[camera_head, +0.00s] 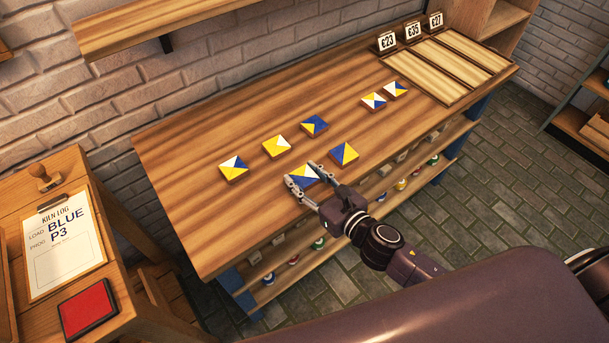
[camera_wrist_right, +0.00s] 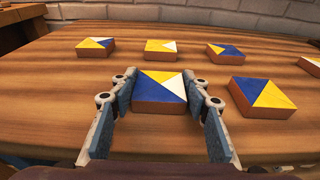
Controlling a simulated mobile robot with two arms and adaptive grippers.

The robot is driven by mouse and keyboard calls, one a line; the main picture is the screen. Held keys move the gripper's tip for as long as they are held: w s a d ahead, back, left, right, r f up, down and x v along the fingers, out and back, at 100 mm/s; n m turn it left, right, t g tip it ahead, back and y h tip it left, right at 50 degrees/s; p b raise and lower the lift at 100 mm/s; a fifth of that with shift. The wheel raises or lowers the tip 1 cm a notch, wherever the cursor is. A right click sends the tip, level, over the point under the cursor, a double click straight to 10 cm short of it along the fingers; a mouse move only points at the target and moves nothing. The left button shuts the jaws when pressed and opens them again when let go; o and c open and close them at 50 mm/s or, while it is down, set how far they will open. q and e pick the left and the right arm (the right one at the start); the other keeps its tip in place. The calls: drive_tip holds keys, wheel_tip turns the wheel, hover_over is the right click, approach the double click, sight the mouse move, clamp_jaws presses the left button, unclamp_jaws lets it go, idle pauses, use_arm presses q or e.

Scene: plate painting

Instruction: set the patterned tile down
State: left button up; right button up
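The patterned tile (camera_head: 305,174), painted yellow, white and blue, is between the fingers of my right gripper (camera_head: 302,180), near the front edge of the workbench (camera_head: 215,215). In the wrist view the tile (camera_wrist_right: 160,88) lies flat and level, with a pad of the right gripper (camera_wrist_right: 158,96) against each side. I cannot tell whether its underside touches the wood. My left gripper is not in view.
Other painted tiles lie near it: one to its right (camera_head: 344,153), one blue-and-yellow (camera_head: 314,125), two to the left (camera_head: 277,146) (camera_head: 233,167) and two farther right (camera_head: 374,101) (camera_head: 396,89). A slatted tray (camera_head: 425,90) with number cards stands at the far right. The bench's left part is clear.

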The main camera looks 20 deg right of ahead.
drive_tip(key=o, duration=0.3)
